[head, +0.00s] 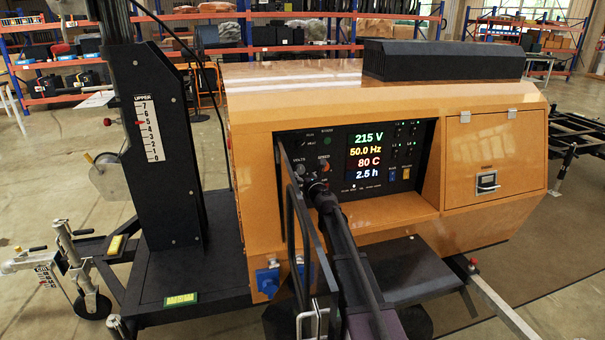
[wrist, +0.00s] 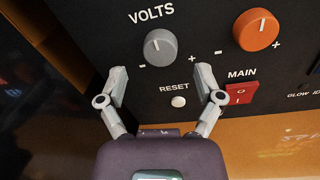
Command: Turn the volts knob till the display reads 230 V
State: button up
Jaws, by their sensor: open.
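The volts knob (wrist: 161,47) is a grey dial with a white pointer mark, under the word VOLTS and between a minus and a plus sign. The display (head: 369,138) reads 215 V in green, above 50.0 Hz, 80 C and 2.5 h. My gripper (wrist: 161,72) is open in the wrist view, its fingertips on either side of and just below the knob. The knob appears ahead of the fingers, with nothing gripped. In the head view my gripper (head: 314,184) is at the lower left of the control panel, partly hiding the small controls there.
An orange knob (wrist: 257,29) is right of the volts knob. A white reset button (wrist: 179,102) and a red main switch (wrist: 241,93) lie below, close to the right finger. An open panel door (head: 291,200) stands left of my arm. An orange ledge (head: 390,213) runs beneath the panel.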

aim_at(300, 170)
jog(key=shift+x, duration=1.4)
jog(key=c, duration=1.2)
